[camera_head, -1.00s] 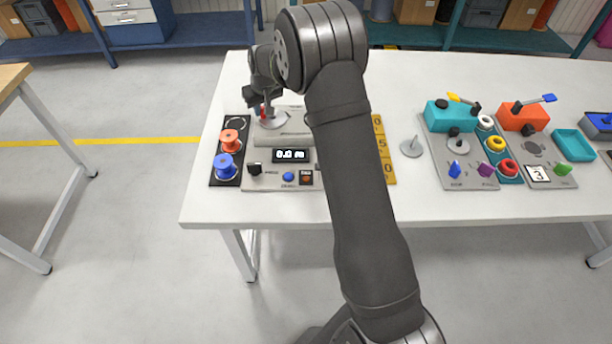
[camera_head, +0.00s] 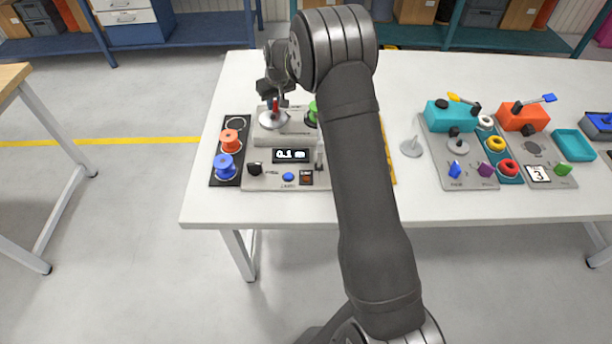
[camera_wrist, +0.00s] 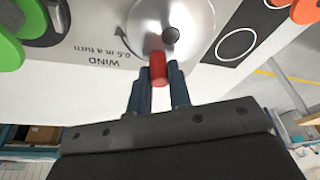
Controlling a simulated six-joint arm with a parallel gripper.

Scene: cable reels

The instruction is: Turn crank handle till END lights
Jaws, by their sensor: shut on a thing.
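The crank is a silver disc (camera_wrist: 185,22) with a red handle (camera_wrist: 158,68), beside a printed "WIND 0.6 m a turn" label with a curved arrow. My gripper (camera_wrist: 158,82) is shut on the red handle in the wrist view. In the head view my gripper (camera_head: 274,98) is above the silver crank disc (camera_head: 268,122) at the machine's back left. The display (camera_head: 291,155) reads about 0.1 m. A small dark box marked with a red spot (camera_head: 307,178) sits at the panel's front; its lettering is too small to read. A green reel (camera_head: 312,113) shows partly behind my arm.
An orange reel (camera_head: 229,141) and a blue reel (camera_head: 226,166) stand on a dark strip (camera_head: 217,182) left of the machine. A black knob (camera_head: 255,169) and a blue button (camera_head: 288,177) are at the front. Another station (camera_head: 470,180) stands to the right. My arm hides the table's middle.

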